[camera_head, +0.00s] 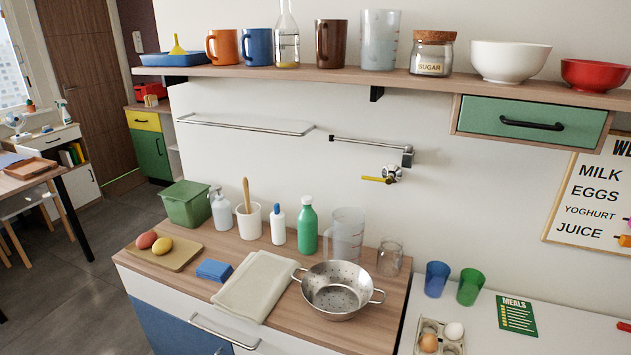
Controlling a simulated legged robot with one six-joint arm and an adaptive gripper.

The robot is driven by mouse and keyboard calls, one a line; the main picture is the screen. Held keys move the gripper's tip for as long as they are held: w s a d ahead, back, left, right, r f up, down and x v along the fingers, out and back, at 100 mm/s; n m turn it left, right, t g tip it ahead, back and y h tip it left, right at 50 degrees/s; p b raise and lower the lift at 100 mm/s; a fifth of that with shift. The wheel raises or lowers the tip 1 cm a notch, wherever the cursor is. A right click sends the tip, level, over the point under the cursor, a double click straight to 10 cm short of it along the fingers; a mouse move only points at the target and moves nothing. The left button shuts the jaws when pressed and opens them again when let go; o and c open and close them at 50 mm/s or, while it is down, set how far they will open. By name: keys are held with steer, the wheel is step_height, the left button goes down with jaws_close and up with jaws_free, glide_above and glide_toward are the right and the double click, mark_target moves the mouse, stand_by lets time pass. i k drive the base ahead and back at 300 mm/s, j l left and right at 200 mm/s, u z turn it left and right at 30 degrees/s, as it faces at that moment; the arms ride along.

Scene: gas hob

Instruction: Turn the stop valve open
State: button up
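The stop valve (391,173) is on the white wall above the wooden counter, right of the picture's middle. It has a metal body and a yellow lever handle (374,179) that points left and lies roughly level. A metal pipe (365,140) runs along the wall above it to a bracket-like fitting (407,156). Whether the valve joins this pipe cannot be made out. My gripper is not in view.
Below the valve stand a clear measuring jug (347,234), a glass jar (390,259), a green bottle (307,228) and a metal colander (338,291). A loaded shelf (400,77) and green drawer (510,124) are above. The wall around the valve is clear.

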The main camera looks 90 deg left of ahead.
mark_target(388, 180)
steer(key=j+u, duration=0.1)
steer(key=u, duration=2.8)
steer(key=i+j, duration=1)
